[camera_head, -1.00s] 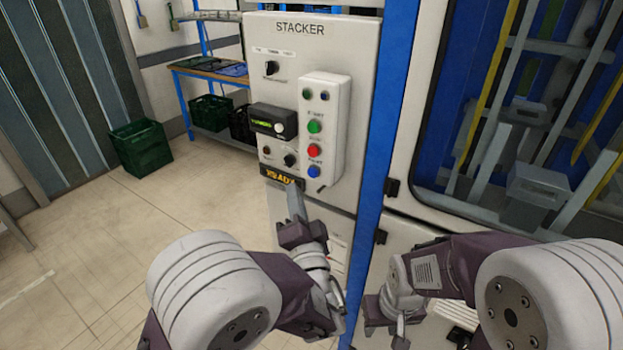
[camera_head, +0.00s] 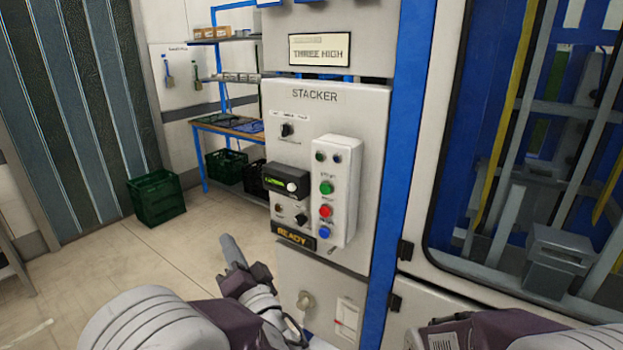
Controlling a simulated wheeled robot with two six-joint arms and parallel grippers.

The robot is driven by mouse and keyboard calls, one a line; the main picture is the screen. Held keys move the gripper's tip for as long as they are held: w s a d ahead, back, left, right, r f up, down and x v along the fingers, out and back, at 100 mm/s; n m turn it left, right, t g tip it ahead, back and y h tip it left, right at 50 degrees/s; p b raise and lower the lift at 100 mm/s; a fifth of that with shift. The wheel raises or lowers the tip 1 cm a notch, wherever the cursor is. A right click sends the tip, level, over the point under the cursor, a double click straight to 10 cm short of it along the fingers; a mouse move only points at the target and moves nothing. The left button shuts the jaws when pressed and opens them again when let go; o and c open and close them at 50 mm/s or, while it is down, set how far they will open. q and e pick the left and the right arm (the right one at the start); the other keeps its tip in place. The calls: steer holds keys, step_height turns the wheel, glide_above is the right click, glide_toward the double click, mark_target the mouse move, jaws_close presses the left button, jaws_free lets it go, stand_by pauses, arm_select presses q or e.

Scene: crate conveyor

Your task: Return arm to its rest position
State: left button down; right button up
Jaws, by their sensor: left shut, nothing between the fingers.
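My left gripper (camera_head: 233,251) is shut and empty. It is held in the open, left of and below the lit READY sign on the STACKER control panel (camera_head: 290,97). It appears apart from the panel. My left arm comes in from the bottom left. Only part of my right arm shows at the bottom right, and its gripper is out of the picture. The panel carries a green button (camera_head: 326,188), a red button (camera_head: 325,211), a blue button (camera_head: 324,232), a small lit display (camera_head: 280,181) and rotary knobs.
A blue frame post (camera_head: 388,200) and a glazed machine door stand right of the panel. A green crate (camera_head: 157,198) sits on the floor at the left. A blue shelf unit (camera_head: 200,160) with dark crates stands behind.

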arm_select(q)
steer(key=s+a+f+n+g+y, duration=0.2)
steer(key=s+a+f+n+g, duration=0.15)
steer(key=a, duration=0.45)
steer(key=s+a+f+n+g+y, duration=0.2)
steer(key=s+a+g, duration=0.1)
steer(key=a+g, duration=0.3)
steer(key=s+a+f+n+g+h, duration=0.1)
steer(key=s+a+f+g, duration=0.25)
steer(key=s, duration=0.25)
steer(key=s+a+f+n+g+h, duration=0.1)
steer(key=s+a+f+n+g, duration=0.1)
steer(key=s+a+f+g, duration=0.25)
steer(key=s+d+f+g+h, duration=0.2)
steer(key=s+d+f+h, duration=0.6)
steer(key=d+f, duration=0.15)
steer(key=w+d+f+m+t+h, duration=0.3)
steer(key=w+d+m+h, duration=0.1)
steer(key=d, duration=0.6)
steer(key=shift+w+h, duration=0.4)
steer(key=shift+w, duration=0.3)
